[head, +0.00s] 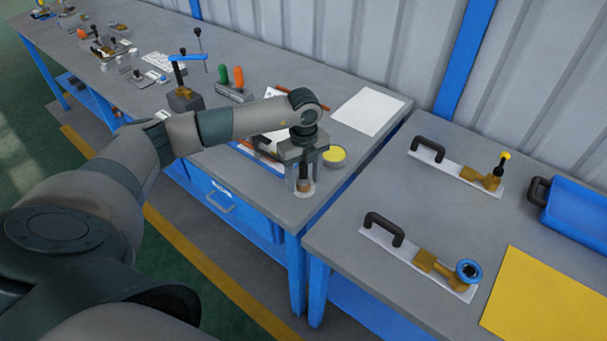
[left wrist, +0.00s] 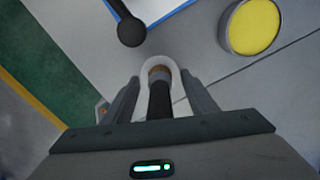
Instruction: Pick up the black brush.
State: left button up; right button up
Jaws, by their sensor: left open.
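The black brush (head: 303,170) stands upright near the front right corner of the left table, its brown lower part (left wrist: 158,73) above a white, rounded base (left wrist: 152,62). My left gripper (head: 304,186) points down over it, open. In the left wrist view, its fingers (left wrist: 162,82) lie on either side of the black handle (left wrist: 160,100), with a gap visible. I cannot tell whether either finger touches it. The gripper body hides the brush's top. My right gripper is not in view.
A yellow-topped round tin (head: 334,155) stands close to the right of the gripper. A black round-ended object (left wrist: 131,32) lies nearby. White paper (head: 368,111) lies behind. A gap separates this table from the right one, which holds handled plates and a blue tray (head: 577,212).

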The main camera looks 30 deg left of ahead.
aim_at(305, 179)
pick_arm(q)
jog(key=shift+c, duration=0.6)
jog(key=c, duration=1)
jog(key=shift+r, duration=0.2)
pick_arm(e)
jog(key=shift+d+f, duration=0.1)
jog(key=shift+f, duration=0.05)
